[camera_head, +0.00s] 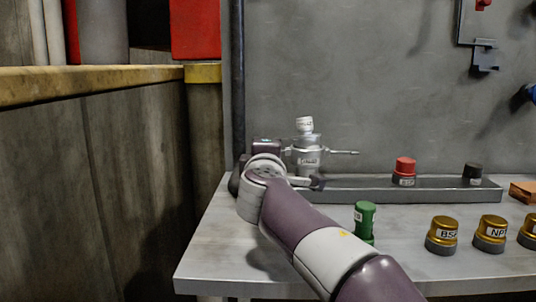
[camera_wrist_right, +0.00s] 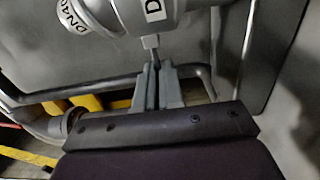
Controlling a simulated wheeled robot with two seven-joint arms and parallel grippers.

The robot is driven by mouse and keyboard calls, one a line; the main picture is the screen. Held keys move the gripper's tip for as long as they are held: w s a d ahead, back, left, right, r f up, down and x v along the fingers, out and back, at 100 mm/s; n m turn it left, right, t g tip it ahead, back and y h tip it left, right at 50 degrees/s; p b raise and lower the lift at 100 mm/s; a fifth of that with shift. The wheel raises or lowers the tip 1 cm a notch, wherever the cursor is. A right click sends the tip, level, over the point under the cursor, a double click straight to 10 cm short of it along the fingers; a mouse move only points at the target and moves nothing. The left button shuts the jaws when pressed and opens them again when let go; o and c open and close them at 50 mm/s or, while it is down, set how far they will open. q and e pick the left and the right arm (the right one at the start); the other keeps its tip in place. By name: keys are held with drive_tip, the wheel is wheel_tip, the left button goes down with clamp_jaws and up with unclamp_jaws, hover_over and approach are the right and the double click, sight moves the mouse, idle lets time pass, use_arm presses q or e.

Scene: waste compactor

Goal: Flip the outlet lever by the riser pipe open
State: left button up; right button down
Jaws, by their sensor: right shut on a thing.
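A silver valve fitting (camera_head: 308,158) with white labels stands at the back of the bench, to the right of the dark riser pipe (camera_head: 238,80). A thin handle (camera_head: 343,152) sticks out from its right side. My right gripper (camera_head: 288,149) is at the fitting's left side; its fingertips are hard to make out there. In the right wrist view my right gripper (camera_wrist_right: 156,75) is shut on a narrow metal lever (camera_wrist_right: 151,43) below the labelled fitting body (camera_wrist_right: 150,14). Most of the lever is hidden between the fingers. My left gripper is out of view.
A shallow grey tray (camera_head: 350,195) holds a red-capped piece (camera_head: 404,171) and a black one (camera_head: 472,174). A green fitting (camera_head: 365,220) and several gold fittings (camera_head: 442,233) stand in front. A wooden-topped wall (camera_head: 95,80) is at left. A curved pipe (camera_wrist_right: 70,90) runs behind my fingers.

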drive_tip(key=c, duration=1.5)
unclamp_jaws()
drive_tip(key=shift+c, duration=0.2)
drive_tip(key=s, duration=1.2)
drive_tip(key=shift+s+b, duration=0.3)
drive_tip(key=shift+s, duration=0.05)
